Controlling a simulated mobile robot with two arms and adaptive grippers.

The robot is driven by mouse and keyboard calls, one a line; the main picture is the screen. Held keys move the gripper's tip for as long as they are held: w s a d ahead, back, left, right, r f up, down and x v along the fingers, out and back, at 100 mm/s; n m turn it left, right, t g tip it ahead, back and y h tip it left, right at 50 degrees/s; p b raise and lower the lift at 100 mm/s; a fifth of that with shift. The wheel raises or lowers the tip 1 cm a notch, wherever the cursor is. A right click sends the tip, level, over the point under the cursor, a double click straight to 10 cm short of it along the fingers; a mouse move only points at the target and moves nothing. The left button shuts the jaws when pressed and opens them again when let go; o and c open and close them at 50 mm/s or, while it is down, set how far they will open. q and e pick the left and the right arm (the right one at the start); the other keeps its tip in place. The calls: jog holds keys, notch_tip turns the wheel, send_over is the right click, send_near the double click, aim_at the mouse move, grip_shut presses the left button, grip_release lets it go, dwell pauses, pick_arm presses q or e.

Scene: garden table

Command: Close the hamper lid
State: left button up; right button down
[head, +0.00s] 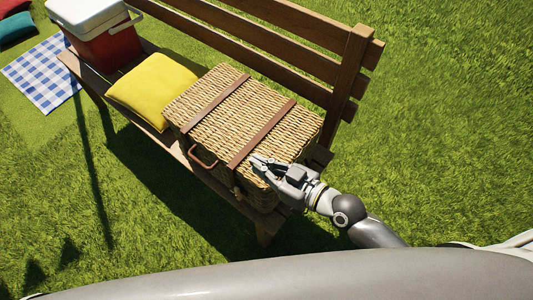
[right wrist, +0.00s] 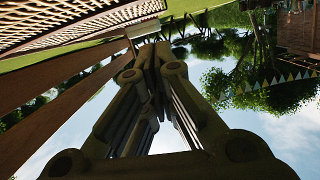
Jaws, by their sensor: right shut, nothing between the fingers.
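A wicker hamper (head: 228,118) with two brown leather straps sits on a wooden bench in the head view. Its lid (head: 242,107) lies flat over the top and looks shut; whether a small gap is left along the front edge I cannot tell. A brown handle (head: 203,157) is on its front side. My right gripper (head: 257,162) is at the hamper's near right corner, by the lid's edge; contact is unclear. In the right wrist view the gripper's fingers (right wrist: 153,60) are together and hold nothing. My left gripper is not in view.
The wooden bench (head: 180,151) has a slatted backrest (head: 285,43) behind the hamper. A yellow cushion (head: 152,90) lies left of the hamper, and a red cooler with a white lid (head: 100,35) stands beyond it. Open grass (head: 450,130) lies to the right.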

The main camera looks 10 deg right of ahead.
jog(key=shift+s+a+f+n, duration=0.2)
jog(key=shift+f+n, duration=0.2)
jog(key=shift+f, duration=0.25)
